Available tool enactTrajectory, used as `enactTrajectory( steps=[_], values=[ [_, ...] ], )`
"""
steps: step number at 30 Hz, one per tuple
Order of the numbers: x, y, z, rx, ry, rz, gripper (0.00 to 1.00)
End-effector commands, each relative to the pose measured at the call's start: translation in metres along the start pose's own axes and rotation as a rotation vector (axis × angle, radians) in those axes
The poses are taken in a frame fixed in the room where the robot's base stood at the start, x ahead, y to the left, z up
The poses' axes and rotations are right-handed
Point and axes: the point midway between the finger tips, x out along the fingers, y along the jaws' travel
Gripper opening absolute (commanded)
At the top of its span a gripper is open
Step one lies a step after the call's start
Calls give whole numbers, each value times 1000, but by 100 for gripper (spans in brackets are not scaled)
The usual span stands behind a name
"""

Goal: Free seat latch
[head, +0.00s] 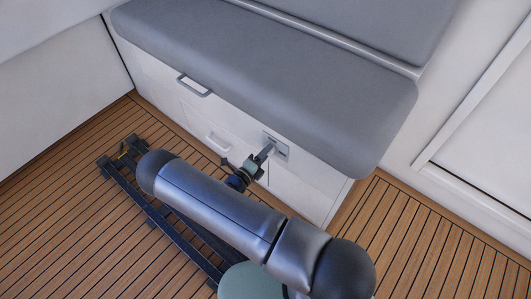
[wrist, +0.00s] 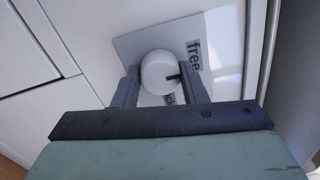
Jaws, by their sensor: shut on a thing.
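The seat latch is a round white knob (wrist: 159,70) on a grey plate (wrist: 130,45) on the white seat front. A short black mark sits on the knob's right side, pointing right and slightly down, between the two labels. The word "free" (wrist: 195,55) is up and right of the knob. My gripper (wrist: 158,84) is shut on the knob, one finger on each side. In the head view my gripper (head: 265,153) is at the plate (head: 281,148) and hides the knob.
The grey seat cushion (head: 270,75) overhangs the seat front just above the plate. A grey handle (head: 195,87) and a white handle (head: 217,142) stick out of the front to the left. The slatted wooden floor (head: 420,235) is clear at right.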

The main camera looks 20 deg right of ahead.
Motion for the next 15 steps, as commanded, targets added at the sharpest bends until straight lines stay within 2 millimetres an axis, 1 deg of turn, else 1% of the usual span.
enactTrajectory(
  steps=[8,9,10,11,15],
  values=[
    [-2,1,-1,-6,0,2,16],
    [-2,1,-1,-6,0,2,47],
    [-2,1,-1,-5,0,2,55],
    [-1,1,-1,-5,0,2,60],
    [-1,1,-1,-3,0,1,60]
  ],
)
